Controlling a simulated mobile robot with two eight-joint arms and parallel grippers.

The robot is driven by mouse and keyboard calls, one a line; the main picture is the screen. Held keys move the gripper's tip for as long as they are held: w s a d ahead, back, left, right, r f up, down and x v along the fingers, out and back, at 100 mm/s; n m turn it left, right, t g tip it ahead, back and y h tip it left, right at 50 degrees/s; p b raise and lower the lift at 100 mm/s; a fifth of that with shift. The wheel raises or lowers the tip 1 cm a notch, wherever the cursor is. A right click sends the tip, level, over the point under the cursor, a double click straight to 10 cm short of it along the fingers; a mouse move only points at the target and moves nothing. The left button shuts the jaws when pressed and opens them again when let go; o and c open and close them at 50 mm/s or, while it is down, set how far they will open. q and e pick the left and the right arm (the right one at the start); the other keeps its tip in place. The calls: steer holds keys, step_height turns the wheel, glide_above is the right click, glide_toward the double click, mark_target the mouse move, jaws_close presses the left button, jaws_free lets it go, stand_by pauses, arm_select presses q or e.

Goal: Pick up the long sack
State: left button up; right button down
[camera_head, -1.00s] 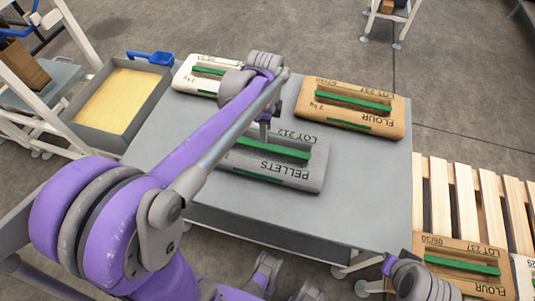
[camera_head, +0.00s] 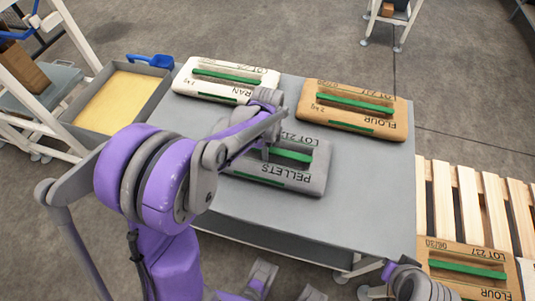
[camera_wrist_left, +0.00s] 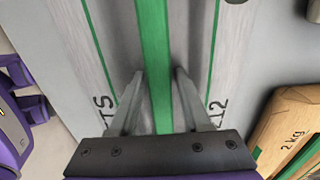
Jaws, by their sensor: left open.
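A grey sack marked PELLETS (camera_head: 312,182) lies flat on the grey table, with a raised green strip (camera_head: 292,156) along its top. My left gripper (camera_head: 266,152) is low over this sack, partly hidden by its own wrist. In the left wrist view the open fingers (camera_wrist_left: 158,78) stand on either side of the green strip (camera_wrist_left: 153,35), with gaps to it. I cannot tell how deep the fingertips reach. A white sack marked BRAN (camera_head: 222,68) and a brown FLOUR sack (camera_head: 385,124) lie behind. My right wrist shows at the bottom right; its jaws cannot be made out.
The grey table (camera_head: 365,185) is bare at its front right. A tray with a yellow bottom (camera_head: 112,100) stands to the left. A wooden pallet (camera_head: 468,205) with another FLOUR sack (camera_head: 470,255) is at the right. Part of the brown sack is close beside the gripper.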

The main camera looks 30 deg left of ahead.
arm_select(q)
jaws_close()
stand_by(1.4)
